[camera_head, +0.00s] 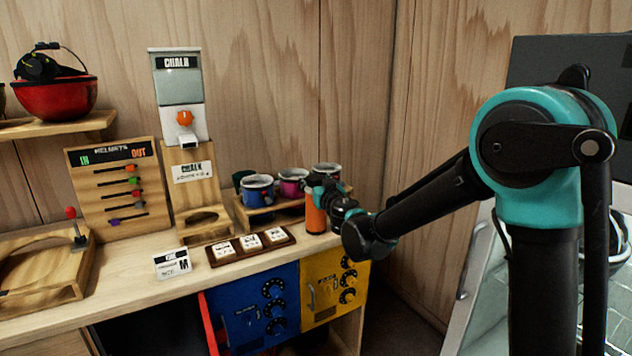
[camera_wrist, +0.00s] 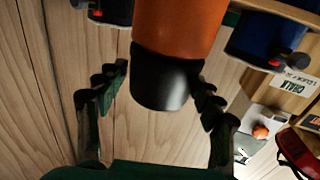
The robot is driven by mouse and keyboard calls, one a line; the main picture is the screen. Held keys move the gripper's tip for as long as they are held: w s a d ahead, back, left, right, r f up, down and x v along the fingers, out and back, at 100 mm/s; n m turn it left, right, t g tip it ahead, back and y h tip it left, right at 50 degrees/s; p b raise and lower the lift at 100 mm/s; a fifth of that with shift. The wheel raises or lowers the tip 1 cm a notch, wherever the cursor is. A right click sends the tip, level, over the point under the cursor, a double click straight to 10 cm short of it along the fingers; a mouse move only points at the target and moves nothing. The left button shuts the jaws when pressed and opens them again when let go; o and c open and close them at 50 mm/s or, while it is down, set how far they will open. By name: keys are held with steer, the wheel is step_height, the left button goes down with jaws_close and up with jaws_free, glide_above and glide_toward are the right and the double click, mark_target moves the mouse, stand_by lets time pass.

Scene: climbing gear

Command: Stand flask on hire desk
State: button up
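The orange flask (camera_head: 316,217) is upright at the right end of the wooden hire desk (camera_head: 120,292), in front of the mugs. Its base appears at desk level; I cannot tell whether it touches. My gripper (camera_head: 326,190) is at its upper part and hides its top in the head view. In the wrist view the flask's orange body (camera_wrist: 180,25) and black cap (camera_wrist: 163,82) lie between the two fingers of my gripper (camera_wrist: 163,85). The fingers are spread, with a visible gap on the left; the right finger is close to the cap.
Mugs, blue (camera_head: 257,189) and magenta (camera_head: 292,182) among them, sit in a wooden rack behind the flask. A dark tray of white cards (camera_head: 250,244) lies left of it. The chalk dispenser (camera_head: 178,95) stands farther left. Blue (camera_head: 250,312) and yellow (camera_head: 330,285) lockers are below.

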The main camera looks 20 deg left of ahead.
steer(key=shift+o, duration=0.2)
steer(key=shift+s+r, duration=0.1)
steer(key=v, duration=1.2)
